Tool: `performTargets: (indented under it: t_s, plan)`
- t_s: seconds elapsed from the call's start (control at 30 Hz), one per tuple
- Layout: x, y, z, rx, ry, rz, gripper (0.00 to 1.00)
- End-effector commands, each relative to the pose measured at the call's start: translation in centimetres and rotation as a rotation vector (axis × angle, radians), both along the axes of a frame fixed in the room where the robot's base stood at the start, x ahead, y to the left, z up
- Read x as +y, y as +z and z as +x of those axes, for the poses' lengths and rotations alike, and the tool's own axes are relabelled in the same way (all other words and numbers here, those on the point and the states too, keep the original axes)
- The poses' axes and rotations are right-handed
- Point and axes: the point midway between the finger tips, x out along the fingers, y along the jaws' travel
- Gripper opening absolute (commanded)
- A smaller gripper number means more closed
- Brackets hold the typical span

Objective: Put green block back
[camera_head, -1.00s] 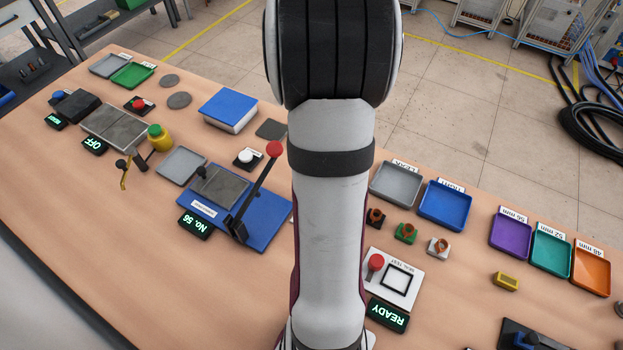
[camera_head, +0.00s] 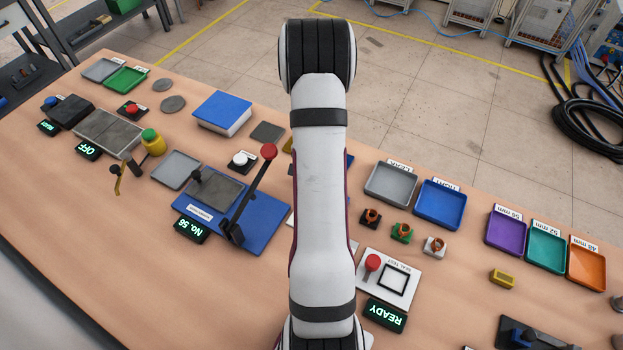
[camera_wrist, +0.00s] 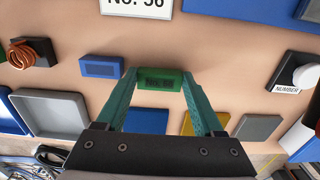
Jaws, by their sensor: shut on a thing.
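In the wrist view, my gripper (camera_wrist: 161,82) is shut on a small green block (camera_wrist: 161,76) with a dark marked face, held between the two teal fingers. It looks held above the table, but the height is hard to tell. Beyond it are a blue block (camera_wrist: 101,66) to the left, and a blue tile (camera_wrist: 147,121), a yellow tile (camera_wrist: 190,124) and a grey tile (camera_wrist: 257,127) below. In the head view, my arm hides the gripper and green block.
A grey tray (camera_wrist: 58,113) and a dark block with a copper coil (camera_wrist: 35,51) lie left in the wrist view. A white button (camera_wrist: 305,76) is at right. In the head view, a red-knobbed lever (camera_head: 251,190) stands left of my arm; the seal test plate (camera_head: 392,280) is right.

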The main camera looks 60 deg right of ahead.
Motion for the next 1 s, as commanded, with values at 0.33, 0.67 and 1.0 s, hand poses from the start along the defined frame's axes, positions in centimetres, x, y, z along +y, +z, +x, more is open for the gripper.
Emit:
performTargets:
  t_s: [0.33, 0.67, 1.0]
  plan:
    - [0.0, -0.8, 0.0, -0.001, 0.001, -0.001, 0.0]
    - [0.0, -1.0, 0.0, -0.001, 0.001, -0.001, 0.82]
    - [-0.2, 4.8, 0.0, -0.004, 0.0, -0.006, 0.82]
